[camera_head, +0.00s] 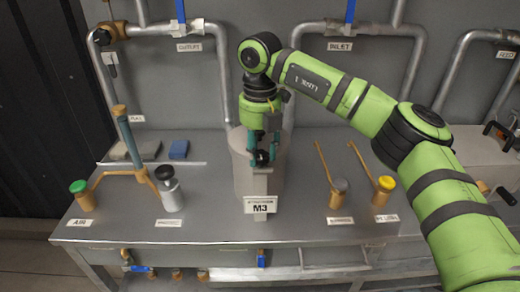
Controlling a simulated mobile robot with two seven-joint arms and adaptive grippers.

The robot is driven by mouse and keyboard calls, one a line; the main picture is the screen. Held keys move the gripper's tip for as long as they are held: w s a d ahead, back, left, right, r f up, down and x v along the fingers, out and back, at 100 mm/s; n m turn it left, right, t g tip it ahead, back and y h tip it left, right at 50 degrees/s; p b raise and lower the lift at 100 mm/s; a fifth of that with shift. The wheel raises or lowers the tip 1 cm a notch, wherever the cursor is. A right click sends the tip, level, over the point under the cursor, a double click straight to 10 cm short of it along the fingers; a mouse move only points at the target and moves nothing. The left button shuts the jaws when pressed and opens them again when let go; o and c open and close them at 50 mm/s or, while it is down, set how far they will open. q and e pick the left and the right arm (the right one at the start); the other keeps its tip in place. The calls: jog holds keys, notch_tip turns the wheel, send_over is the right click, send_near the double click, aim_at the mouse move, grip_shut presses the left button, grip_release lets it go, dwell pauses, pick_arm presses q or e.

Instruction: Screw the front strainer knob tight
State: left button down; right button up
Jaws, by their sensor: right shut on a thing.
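My right gripper (262,154) points down at the front of the cylinder's upper part, with teal fingers. It is shut on a small dark part there, which looks like the strainer knob (260,158); the fingers hide much of it. Whether the knob sits flush cannot be told. My left gripper is not in view.
To the right are a grey-capped lever (338,192) and a yellow-capped lever (383,188). Pipes run along the back wall.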

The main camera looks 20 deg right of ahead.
aim_at(260, 154)
jog(key=o, duration=1.2)
jog(key=shift+c, duration=0.2)
jog(key=shift+r, duration=0.1)
notch_tip(260, 154, up, 12)
